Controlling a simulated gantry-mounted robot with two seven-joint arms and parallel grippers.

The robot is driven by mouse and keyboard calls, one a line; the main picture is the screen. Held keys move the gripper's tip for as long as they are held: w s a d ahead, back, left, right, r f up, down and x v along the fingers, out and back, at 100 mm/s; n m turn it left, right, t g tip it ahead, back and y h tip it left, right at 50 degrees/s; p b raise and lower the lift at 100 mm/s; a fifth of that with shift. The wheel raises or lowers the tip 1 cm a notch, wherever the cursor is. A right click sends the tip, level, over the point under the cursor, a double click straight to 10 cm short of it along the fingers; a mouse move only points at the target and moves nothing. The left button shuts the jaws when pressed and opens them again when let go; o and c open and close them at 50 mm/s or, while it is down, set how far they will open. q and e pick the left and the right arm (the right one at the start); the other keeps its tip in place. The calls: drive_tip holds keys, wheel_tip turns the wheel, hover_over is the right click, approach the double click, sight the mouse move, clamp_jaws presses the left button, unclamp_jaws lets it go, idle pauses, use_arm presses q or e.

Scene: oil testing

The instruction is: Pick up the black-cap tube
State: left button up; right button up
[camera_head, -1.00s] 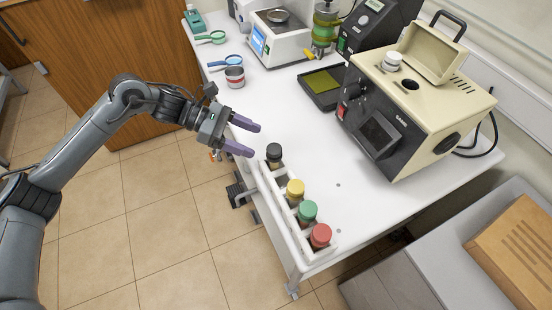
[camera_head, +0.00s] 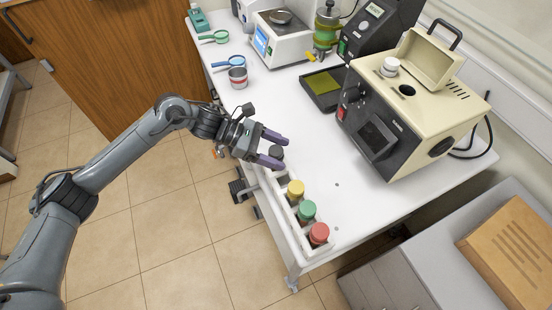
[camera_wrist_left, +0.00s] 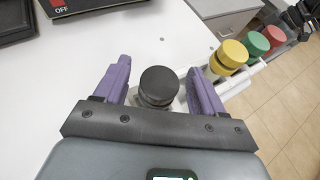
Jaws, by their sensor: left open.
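The black-cap tube (camera_head: 277,151) stands upright at the far end of a white rack (camera_head: 283,213) on the table's left edge. In the left wrist view the black cap (camera_wrist_left: 159,83) sits between the two purple fingers, with a gap on each side. My left gripper (camera_head: 279,149) is open, its fingers on either side of the tube; it also shows in the left wrist view (camera_wrist_left: 162,82). The lower part of the tube is hidden by the gripper and rack. My right gripper is not in view.
Yellow (camera_head: 296,188), green (camera_head: 307,209) and red (camera_head: 319,232) capped tubes stand in the same rack. A beige and black device (camera_head: 415,100) stands to the right. A red-banded cup (camera_head: 238,78) and a dark tray (camera_head: 323,89) are farther back. The table middle is clear.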

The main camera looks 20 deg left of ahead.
use_arm(q)
drive_tip(key=shift+c, duration=0.5)
drive_tip(key=c, duration=1)
